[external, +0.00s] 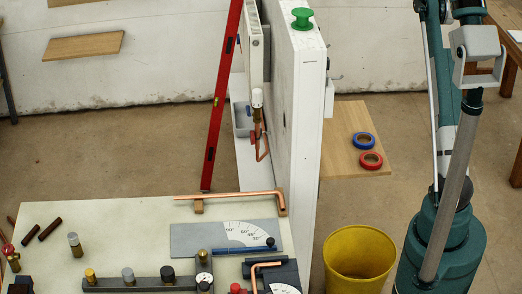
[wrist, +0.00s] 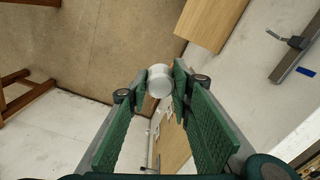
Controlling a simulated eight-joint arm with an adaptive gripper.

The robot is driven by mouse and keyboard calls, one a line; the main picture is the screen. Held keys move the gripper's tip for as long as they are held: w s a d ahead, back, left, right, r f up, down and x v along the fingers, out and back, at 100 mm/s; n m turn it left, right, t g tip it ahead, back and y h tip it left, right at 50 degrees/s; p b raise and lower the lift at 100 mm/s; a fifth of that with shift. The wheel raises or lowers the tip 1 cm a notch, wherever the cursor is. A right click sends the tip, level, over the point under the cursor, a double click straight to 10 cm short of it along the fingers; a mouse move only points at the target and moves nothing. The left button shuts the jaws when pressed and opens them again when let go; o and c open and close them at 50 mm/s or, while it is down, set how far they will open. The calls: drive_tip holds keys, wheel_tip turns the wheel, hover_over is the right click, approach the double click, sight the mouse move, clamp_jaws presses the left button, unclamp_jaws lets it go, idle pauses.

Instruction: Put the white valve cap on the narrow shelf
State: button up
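My gripper (wrist: 160,82) shows in the wrist view, with its green padded fingers closed in around a white round cap, which I take as the white valve cap (wrist: 159,81). The cap sits between the fingertips, seen against the floor far below. My gripper is outside the external view; only my arm shows there at the right. A pale wooden board (external: 83,46) is on the far white wall in the external view, with part of another board (external: 85,3) above it. I cannot tell which board is the narrow shelf.
A white partition (external: 305,130) with a green spool (external: 302,18) on top stands mid-scene. A white-topped valve (external: 257,98), copper pipe and red level (external: 222,95) are left of it. A cluttered workbench (external: 120,220) and yellow bucket (external: 359,258) are in front.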

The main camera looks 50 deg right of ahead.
drive_tip(key=shift+s+d, duration=0.5)
drive_tip(key=shift+s, duration=0.2)
drive_tip(key=shift+f, duration=0.2)
drive_tip(key=w+a+f, duration=0.3)
drive_tip(key=f, duration=0.4)
drive_tip(key=w+a+f, duration=0.2)
drive_tip(key=f, duration=0.5)
hover_over(343, 126)
wheel_tip(343, 126, down, 34)
drive_tip(key=shift+r, duration=0.25)
drive_tip(key=shift+a, duration=0.1)
drive_tip(key=shift+f, duration=3.1)
drive_tip(key=shift+f, duration=0.1)
